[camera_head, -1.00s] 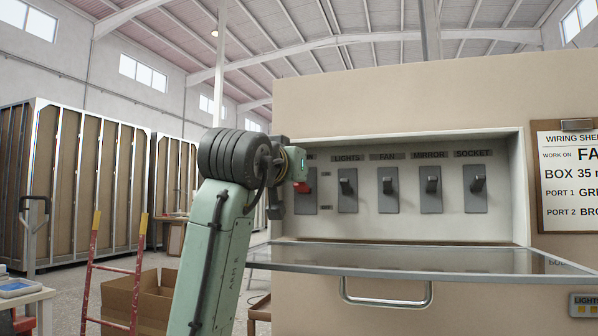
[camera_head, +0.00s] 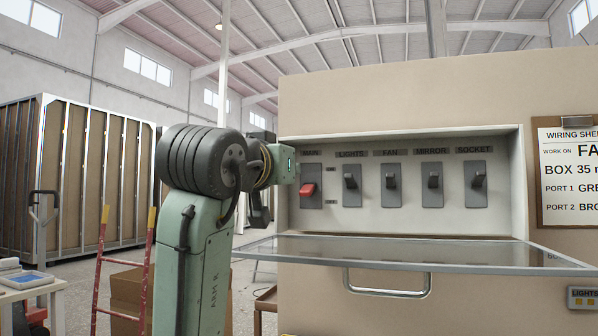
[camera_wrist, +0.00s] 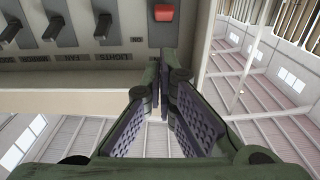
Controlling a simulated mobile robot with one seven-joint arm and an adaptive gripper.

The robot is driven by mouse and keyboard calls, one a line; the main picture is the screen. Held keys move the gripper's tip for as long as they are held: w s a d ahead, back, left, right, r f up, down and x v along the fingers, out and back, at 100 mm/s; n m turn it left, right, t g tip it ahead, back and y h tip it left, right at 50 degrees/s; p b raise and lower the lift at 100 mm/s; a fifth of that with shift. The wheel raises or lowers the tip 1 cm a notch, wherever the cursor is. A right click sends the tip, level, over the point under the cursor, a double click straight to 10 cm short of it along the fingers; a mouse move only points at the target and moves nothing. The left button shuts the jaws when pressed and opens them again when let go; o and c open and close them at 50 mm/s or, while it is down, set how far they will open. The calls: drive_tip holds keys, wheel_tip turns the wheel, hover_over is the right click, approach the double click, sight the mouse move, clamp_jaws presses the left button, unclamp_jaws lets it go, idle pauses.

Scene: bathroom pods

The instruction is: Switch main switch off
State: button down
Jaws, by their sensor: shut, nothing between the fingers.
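The main switch (camera_head: 308,190) has a red lever on a grey plate under the MAIN label, leftmost in the panel recess. Its lever tip sits lower than the tips of the other switches. In the wrist view, upside down, the red lever (camera_wrist: 163,12) is at the top centre. My gripper (camera_wrist: 163,58) is shut and empty, its fingertips in front of the panel on the label side of the red lever, with a gap showing in the picture. In the head view my fingertips cannot be made out behind my wrist, left of the main switch.
The lights (camera_head: 351,182), fan (camera_head: 391,183), mirror (camera_head: 433,181) and socket (camera_head: 478,181) switches stand in a row to the right. A clear flap (camera_head: 420,252) with a handle (camera_head: 388,292) juts out below. A red ladder (camera_head: 125,265) stands left of my arm.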

drive_tip(key=v, duration=0.5)
drive_tip(key=shift+r, duration=0.1)
idle(0.4)
